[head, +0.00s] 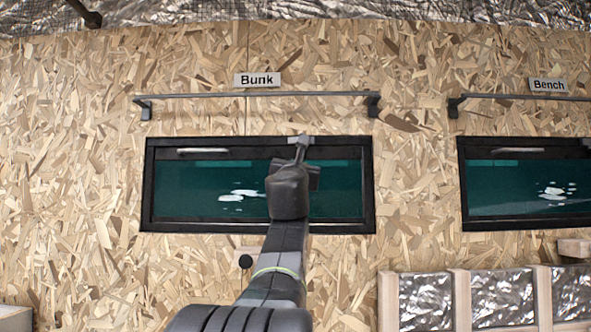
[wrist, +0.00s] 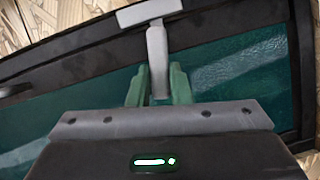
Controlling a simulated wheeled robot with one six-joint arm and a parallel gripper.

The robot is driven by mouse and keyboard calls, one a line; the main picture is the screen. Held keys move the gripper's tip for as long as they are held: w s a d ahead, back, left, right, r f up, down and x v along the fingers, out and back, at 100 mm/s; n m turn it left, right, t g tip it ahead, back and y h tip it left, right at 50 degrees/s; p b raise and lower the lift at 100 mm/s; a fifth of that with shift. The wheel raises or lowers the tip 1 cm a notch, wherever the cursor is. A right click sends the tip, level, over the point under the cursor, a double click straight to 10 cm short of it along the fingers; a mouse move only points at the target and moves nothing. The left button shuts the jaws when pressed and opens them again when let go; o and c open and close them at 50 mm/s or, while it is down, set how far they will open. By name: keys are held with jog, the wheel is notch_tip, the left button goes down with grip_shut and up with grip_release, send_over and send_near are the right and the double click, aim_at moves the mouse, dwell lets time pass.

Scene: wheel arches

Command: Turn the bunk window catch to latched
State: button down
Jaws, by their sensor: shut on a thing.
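The bunk window (head: 200,198) is a wide dark pane in a black frame, under the "Bunk" sign (head: 257,79). Its catch (head: 301,140) is a grey plate with a lever, at the top middle of the frame. In the wrist view the catch plate (wrist: 150,14) is at the top, and its grey lever (wrist: 157,48) extends down between my green fingers. My gripper (wrist: 158,78) is shut on the lever, one finger on each side. The lever's lower end is partly hidden by my gripper. In the head view my arm covers part of the pane.
A rail (head: 200,96) runs above the bunk window. A second window (head: 515,190) under a "Bench" sign (head: 548,85) is to the right. A wooden rack with silvery panels (head: 425,300) stands lower right.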

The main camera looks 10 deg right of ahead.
jog(key=shift+d+n, duration=0.1)
jog(key=shift+n, duration=0.3)
jog(key=shift+s+d+n+y, duration=0.1)
jog(key=shift+d+n+y, duration=0.2)
jog(key=shift+n+y, duration=0.45)
jog(key=shift+n+t+b, duration=0.3)
jog(key=shift+n+b, duration=0.05)
jog(key=shift+n, duration=0.4)
jog(key=c, duration=1.3)
grip_release()
jog(key=shift+d, duration=0.1)
jog(key=b+v, duration=0.5)
jog(key=v, duration=0.9)
jog(key=shift+d+r, duration=0.1)
jog(key=shift+r, duration=0.05)
